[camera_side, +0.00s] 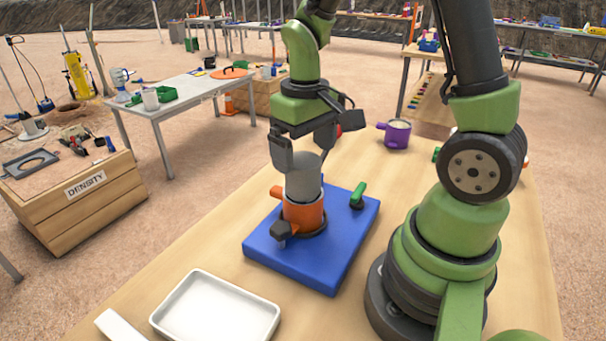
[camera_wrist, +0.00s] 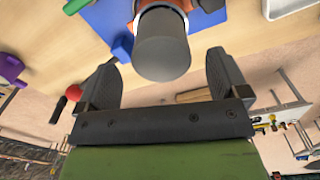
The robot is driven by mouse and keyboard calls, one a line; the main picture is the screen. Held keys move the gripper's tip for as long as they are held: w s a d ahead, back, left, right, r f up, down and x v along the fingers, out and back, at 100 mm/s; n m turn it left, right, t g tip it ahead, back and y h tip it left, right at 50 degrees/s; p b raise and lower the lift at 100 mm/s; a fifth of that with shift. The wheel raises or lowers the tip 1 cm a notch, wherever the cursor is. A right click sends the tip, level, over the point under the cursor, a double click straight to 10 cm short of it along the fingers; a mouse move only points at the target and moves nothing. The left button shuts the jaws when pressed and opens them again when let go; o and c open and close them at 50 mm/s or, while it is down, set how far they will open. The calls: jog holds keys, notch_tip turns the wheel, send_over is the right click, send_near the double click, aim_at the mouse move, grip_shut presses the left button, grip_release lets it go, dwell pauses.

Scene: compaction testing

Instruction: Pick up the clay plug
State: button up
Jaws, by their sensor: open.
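The clay plug (camera_side: 303,184) is a grey cylinder standing upright, its lower part inside or behind an orange collar (camera_side: 303,213) on a blue base plate (camera_side: 262,250). In the wrist view the plug (camera_wrist: 162,50) shows between the two fingers, its round end facing the camera. My gripper (camera_side: 303,155) is above the plug, fingers pointing down on either side of its top. The fingers are apart, and in the wrist view the gripper (camera_wrist: 172,72) shows gaps on both sides of the plug. How deep the plug sits in the collar is hidden.
A white tray (camera_side: 216,333) lies at the front left of the wooden table, with a white block (camera_side: 120,327) beside it. A green-handled clamp (camera_side: 358,195) stands on the plate's right side. A purple pot (camera_side: 396,134) stands farther back. The table left of the plate is clear.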

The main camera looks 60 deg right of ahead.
aim_at(303, 160)
jog(key=shift+w+f, duration=0.1)
jog(key=shift+f, duration=2.65)
jog(key=shift+c, duration=0.4)
jog(key=c, duration=1.1)
jog(key=shift+c, duration=0.2)
